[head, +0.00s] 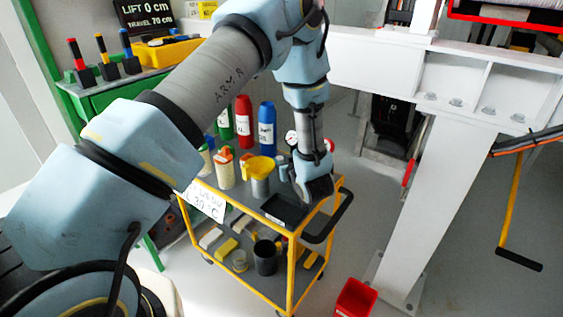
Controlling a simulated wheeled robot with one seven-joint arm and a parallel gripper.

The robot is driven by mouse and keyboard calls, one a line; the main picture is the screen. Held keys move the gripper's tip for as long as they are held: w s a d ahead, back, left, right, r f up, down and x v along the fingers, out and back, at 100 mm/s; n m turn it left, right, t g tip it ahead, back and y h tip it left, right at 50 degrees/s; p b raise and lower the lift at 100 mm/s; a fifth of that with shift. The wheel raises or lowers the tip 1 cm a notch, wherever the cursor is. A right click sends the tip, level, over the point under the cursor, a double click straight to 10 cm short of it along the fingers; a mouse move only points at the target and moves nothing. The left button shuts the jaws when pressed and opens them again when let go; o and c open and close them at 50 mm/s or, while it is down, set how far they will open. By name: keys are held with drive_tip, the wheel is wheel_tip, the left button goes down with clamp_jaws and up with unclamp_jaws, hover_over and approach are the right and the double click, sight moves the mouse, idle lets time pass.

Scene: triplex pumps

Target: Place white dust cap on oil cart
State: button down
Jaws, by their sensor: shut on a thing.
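The oil cart (291,272) is a yellow-framed trolley with grey shelves, in the middle of the head view. My gripper (318,190) points down over the right end of its top shelf, beside a black tray (283,210). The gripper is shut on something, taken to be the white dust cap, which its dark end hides. I cannot make out the cap itself, nor whether it touches the tray or shelf.
The cart's top holds a yellow funnel cup (260,168), a white bottle with an orange top (225,170), and red (244,122) and blue (267,129) bottles. A white steel post (425,200) stands right. A red bin (355,299) is on the floor.

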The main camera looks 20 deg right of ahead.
drive_tip(key=shift+f, duration=0.2)
drive_tip(key=c, duration=0.6)
unclamp_jaws()
drive_tip(key=shift+r, duration=0.1)
drive_tip(key=shift+r, duration=0.15)
drive_tip(key=v, duration=1.2)
drive_tip(key=shift+b, duration=0.35)
